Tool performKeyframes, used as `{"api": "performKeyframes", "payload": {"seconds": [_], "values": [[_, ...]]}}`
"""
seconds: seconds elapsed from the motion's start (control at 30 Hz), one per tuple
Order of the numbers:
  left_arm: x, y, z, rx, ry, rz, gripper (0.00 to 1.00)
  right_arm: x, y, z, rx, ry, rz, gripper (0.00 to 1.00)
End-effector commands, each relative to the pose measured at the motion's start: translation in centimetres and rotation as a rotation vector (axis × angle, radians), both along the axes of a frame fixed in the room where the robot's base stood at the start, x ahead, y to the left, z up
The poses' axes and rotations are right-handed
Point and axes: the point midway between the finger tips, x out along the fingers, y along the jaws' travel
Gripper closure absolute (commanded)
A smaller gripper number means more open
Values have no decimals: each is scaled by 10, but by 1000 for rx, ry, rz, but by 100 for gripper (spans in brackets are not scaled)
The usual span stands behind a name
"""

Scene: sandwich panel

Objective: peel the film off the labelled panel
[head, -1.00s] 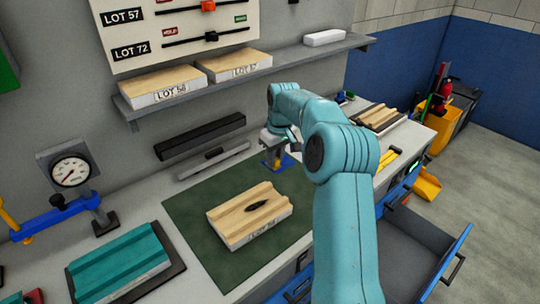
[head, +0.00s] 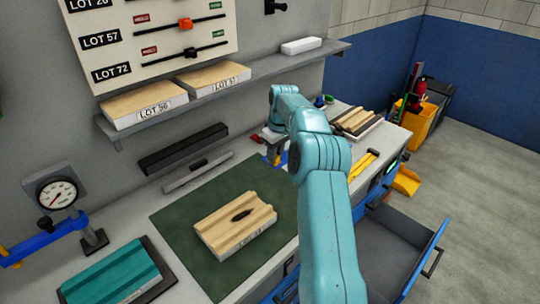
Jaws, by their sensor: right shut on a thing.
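A teal panel (head: 105,272) lies on a dark tray at the lower left. My right arm reaches past the tan panel to the back of the bench. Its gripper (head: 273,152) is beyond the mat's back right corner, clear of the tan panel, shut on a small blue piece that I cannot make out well. My left gripper is out of view.
A dial gauge (head: 57,192) on a blue arm stands at the left. A shelf (head: 125,128) holds panels labelled LOT. An open drawer (head: 385,255) juts out at the right. More wooden pieces (head: 357,122) lie at the far end.

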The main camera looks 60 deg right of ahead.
Motion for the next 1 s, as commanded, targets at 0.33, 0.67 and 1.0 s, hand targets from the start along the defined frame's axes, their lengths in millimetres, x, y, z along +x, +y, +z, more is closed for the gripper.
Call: {"api": "performKeyframes", "payload": {"seconds": [0.33, 0.67, 1.0], "values": [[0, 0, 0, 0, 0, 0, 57, -8, -27, 7, -2, -1, -2, 100], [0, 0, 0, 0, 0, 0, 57, -16, -41, 12, -1, -2, 1, 100], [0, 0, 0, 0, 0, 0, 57, -16, -40, 14, -1, -1, 2, 100]]}}
